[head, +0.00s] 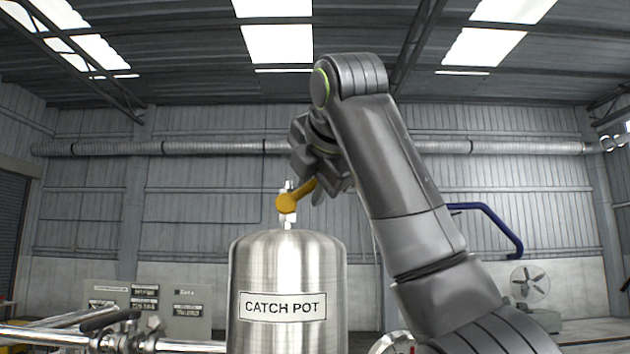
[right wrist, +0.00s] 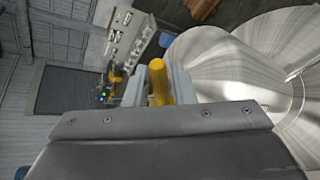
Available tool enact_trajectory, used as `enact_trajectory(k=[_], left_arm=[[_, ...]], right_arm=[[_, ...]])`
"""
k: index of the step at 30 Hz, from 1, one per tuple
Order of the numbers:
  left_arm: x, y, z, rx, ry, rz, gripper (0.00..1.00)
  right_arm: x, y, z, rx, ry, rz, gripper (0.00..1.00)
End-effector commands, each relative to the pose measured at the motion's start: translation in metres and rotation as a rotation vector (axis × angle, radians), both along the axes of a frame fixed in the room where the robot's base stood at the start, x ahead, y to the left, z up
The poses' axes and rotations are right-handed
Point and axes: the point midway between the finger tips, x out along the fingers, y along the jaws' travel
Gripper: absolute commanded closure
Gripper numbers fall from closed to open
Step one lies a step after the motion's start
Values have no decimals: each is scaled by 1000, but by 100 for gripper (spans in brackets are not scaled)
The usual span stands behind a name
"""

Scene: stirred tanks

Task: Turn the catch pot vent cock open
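The catch pot (head: 288,270) is a brushed steel vessel with a domed top and a "CATCH POT" label, in the middle of the head view. Its vent cock (head: 287,222) stands on a thin stem at the top. The cock's yellow handle (head: 287,203) slants up to the right into my right gripper (head: 313,187). In the right wrist view the yellow handle (right wrist: 159,84) fills the gap between the two grey fingers, which look shut on it. The fingertips are partly hidden in the head view. My left gripper is not in view.
Steel pipes with a dark-handled valve (head: 110,322) run at the lower left. A grey panel (head: 160,308) with labels stands behind them. A blue bent pipe (head: 492,218) and a fan (head: 530,282) are at the right. Air above the pot is clear left of my arm.

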Motion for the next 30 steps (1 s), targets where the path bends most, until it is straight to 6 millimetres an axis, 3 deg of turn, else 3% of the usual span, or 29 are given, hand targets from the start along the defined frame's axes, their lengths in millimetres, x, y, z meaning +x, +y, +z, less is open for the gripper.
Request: enact_trajectory(k=[8, 22, 30], left_arm=[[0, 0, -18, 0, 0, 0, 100], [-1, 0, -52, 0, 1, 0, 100], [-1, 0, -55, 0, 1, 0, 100]], right_arm=[[-28, -7, 9, 2, -6, -1, 77], [-129, -29, 51, 1, -3, 1, 77], [-155, -36, 63, 0, 0, 0, 77]])
